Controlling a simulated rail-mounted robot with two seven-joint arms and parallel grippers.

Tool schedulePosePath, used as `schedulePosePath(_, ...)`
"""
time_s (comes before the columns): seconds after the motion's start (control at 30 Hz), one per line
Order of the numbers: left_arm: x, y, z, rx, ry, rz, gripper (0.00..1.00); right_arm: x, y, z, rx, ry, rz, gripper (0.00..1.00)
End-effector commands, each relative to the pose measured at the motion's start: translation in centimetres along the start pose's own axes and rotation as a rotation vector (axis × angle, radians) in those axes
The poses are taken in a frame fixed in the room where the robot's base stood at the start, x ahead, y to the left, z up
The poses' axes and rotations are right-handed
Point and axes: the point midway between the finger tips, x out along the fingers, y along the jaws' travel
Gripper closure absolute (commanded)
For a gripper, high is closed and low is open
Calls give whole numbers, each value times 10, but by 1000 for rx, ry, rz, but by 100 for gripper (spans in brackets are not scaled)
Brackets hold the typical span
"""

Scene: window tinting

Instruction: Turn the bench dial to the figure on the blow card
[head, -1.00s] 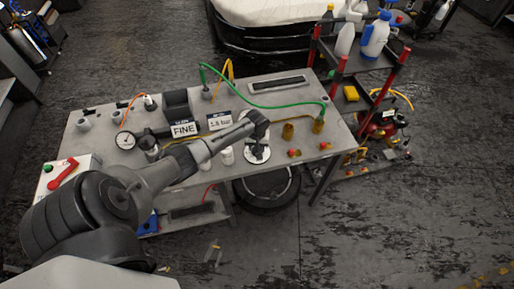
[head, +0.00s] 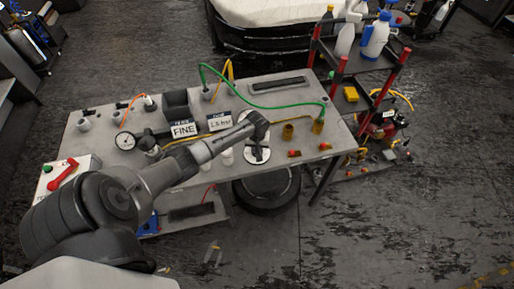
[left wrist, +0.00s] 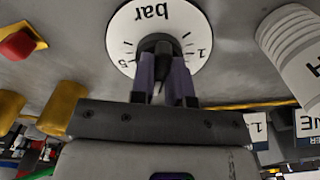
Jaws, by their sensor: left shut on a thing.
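The bench dial is a round white face (head: 249,157) near the bench's front edge. In the left wrist view the dial face (left wrist: 192,22) shows upside down, with "bar", tick marks and figures partly covered. My left gripper (left wrist: 160,62) is shut on the dark dial knob (left wrist: 153,42), a finger on each side. In the head view my left gripper (head: 259,138) reaches down onto the dial. The pointer's exact reading is hidden by the fingers. The blow card (head: 219,121) stands behind and left of the dial; its small figure looks like 1.5 bar. My right gripper is not in view.
A card marked FINE (head: 183,129) stands left of the blow card. A box with a red lever (head: 64,173) sits at the bench's left end.

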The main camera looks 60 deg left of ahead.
Motion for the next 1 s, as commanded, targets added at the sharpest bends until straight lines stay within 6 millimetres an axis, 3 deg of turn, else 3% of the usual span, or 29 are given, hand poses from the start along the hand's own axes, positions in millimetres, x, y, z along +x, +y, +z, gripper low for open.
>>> schedulePosePath(0.37, -4, 1, 1, -110, -3, 1, 100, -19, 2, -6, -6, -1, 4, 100)
schedulePosePath(1.0, -4, 4, 0, -697, -4, 0, 100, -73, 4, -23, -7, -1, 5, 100)
